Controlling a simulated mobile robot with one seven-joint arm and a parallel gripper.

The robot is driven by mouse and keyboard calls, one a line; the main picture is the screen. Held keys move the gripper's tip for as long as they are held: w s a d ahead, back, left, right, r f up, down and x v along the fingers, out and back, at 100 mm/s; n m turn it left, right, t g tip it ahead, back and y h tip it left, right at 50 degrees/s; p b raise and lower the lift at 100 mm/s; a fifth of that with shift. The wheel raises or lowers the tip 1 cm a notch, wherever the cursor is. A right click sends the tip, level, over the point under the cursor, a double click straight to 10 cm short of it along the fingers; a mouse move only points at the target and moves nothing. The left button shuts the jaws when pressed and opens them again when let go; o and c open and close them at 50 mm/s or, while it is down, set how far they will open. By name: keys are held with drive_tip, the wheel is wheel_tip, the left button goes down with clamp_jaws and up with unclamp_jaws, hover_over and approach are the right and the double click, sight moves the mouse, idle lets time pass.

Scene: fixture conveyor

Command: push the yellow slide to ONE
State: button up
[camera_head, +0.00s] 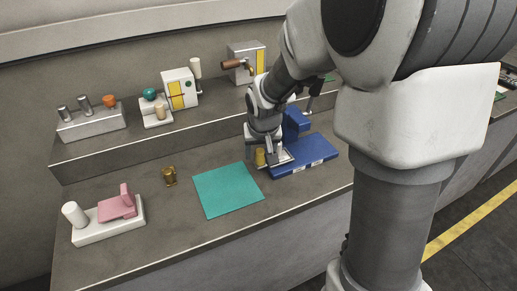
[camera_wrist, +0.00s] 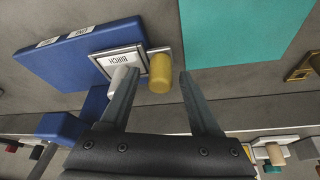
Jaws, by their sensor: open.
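A blue fixture (camera_head: 316,163) lies on the bench, with a raised blue block at its back. White labels show on its edge; in the wrist view one on the blue base (camera_wrist: 65,60) seems to read ONE. The yellow knob (camera_wrist: 160,76) stands beside this plate, and shows in the head view (camera_head: 260,157) too. My gripper (camera_head: 268,158) is open and low at that end of the fixture. In the wrist view its fingers (camera_wrist: 160,72) stand either side of the knob, with a gap on the right; contact is unclear.
A teal mat (camera_head: 227,190) lies left of the fixture, with a small brass knob (camera_head: 170,176) beyond it. A pink and white fixture (camera_head: 120,208) is at far left. Several devices, including a white box (camera_head: 178,90) with a yellow panel, stand on the raised shelf.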

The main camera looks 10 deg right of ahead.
clamp_jaws()
idle(1.3)
